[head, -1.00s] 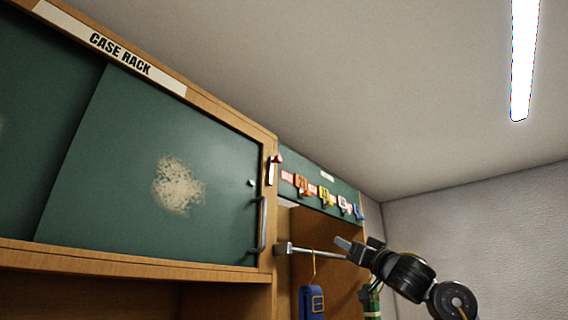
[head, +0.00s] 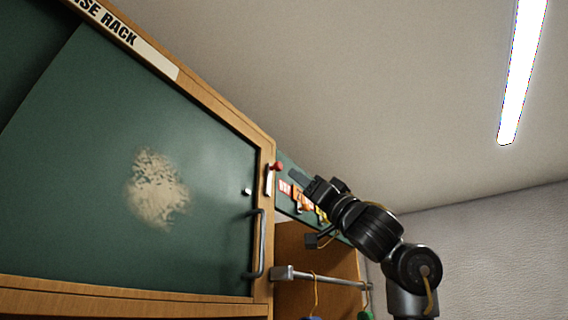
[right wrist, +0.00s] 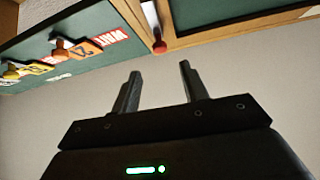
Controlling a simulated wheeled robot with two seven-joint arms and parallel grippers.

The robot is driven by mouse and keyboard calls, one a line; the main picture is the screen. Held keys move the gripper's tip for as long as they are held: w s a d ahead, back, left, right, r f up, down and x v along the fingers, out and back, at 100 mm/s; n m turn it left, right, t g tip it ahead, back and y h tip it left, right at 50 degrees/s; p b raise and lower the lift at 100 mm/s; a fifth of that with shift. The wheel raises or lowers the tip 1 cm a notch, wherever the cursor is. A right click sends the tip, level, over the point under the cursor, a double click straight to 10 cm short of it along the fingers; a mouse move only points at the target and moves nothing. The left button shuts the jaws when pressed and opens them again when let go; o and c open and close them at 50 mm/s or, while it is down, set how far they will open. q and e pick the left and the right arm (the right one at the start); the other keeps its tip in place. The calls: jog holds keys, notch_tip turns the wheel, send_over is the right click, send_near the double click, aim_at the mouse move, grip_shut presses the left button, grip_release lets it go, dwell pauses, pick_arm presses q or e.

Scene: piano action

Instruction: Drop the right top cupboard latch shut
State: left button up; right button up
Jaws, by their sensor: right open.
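The right top cupboard latch is a small pale lever with a red knob (head: 277,166) on the wooden frame at the right edge of the green cupboard door (head: 90,180). The lever stands upright, knob at the top. The red knob also shows in the right wrist view (right wrist: 160,46), beyond the fingertips and between them. My right gripper (head: 304,180) is open and empty, a little to the right of the latch in the head view and apart from it. My left gripper is not in view.
The door has a grey bar handle (head: 259,244). Below the latch a metal rail (head: 330,280) sticks out to the right with hangers on it. A green board with colored tags (head: 286,187) lies behind my right gripper. The space under the ceiling is clear.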

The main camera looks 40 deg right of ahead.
aim_at(281, 167)
jog(key=p+x, duration=0.4)
jog(key=x, duration=0.2)
jog(key=shift+w+a+r, duration=0.1)
jog(key=shift+w+r, duration=0.1)
jog(key=shift+w, duration=0.1)
jog(key=shift+w+r, duration=0.2)
jog(key=shift+r, duration=0.05)
jog(key=shift+w+r+p, duration=0.1)
jog(key=shift+w+p, duration=0.05)
jog(key=shift+p, duration=0.2)
jog(key=shift+w, duration=0.15)
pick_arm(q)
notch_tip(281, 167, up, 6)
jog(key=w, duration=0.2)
pick_arm(e)
grip_shut()
